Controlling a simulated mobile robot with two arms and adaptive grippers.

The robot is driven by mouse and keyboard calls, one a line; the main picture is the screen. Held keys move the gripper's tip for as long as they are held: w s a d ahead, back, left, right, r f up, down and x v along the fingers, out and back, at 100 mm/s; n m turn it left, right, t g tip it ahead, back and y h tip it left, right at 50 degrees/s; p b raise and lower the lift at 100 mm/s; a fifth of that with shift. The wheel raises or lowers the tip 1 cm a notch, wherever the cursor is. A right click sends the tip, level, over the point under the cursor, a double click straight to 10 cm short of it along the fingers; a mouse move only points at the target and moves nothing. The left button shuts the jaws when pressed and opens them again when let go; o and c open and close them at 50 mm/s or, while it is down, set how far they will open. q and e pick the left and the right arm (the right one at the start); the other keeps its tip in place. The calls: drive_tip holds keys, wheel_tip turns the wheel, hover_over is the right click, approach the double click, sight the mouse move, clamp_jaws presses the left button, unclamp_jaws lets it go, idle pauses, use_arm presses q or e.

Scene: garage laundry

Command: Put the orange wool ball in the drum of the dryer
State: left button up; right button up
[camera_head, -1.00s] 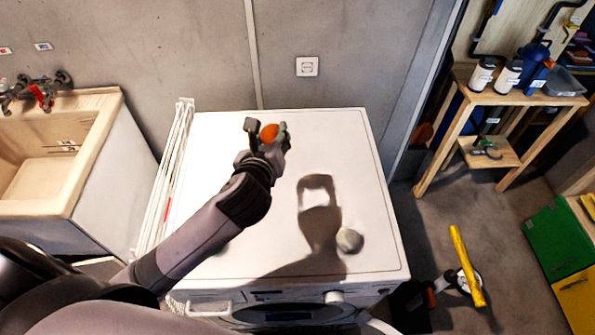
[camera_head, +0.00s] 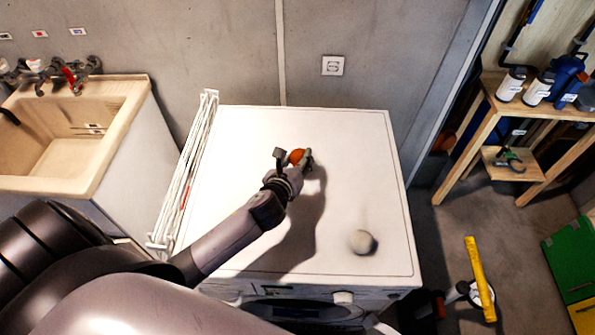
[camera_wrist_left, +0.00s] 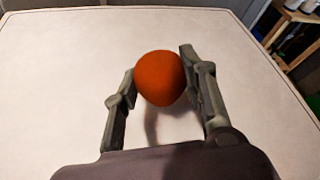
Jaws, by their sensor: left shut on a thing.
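The orange wool ball (camera_head: 297,156) is between the fingers of my left gripper (camera_head: 294,158), over the white top of the dryer (camera_head: 355,140). In the left wrist view the ball (camera_wrist_left: 160,78) sits between the fingertips of the left gripper (camera_wrist_left: 160,80), which is shut on it. A shadow lies on the top close to the gripper; I cannot tell the exact gap beneath the ball. The dryer's front, with a dark round door area (camera_head: 305,309), shows only at the bottom edge. The drum's inside is hidden. My right gripper is out of view.
A pale grey ball (camera_head: 363,242) lies on the dryer top, front right. A folded white rack (camera_head: 190,165) stands along the left side, beside a sink (camera_head: 75,135). A wooden shelf (camera_head: 490,130) with bottles and a yellow-handled tool (camera_head: 478,275) are at right.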

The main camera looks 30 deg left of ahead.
use_arm(q)
drive_tip(key=shift+f+b, duration=0.3)
drive_tip(key=shift+f, duration=2.05)
drive_tip(key=shift+f, duration=0.15)
drive_tip(key=o, duration=1.1)
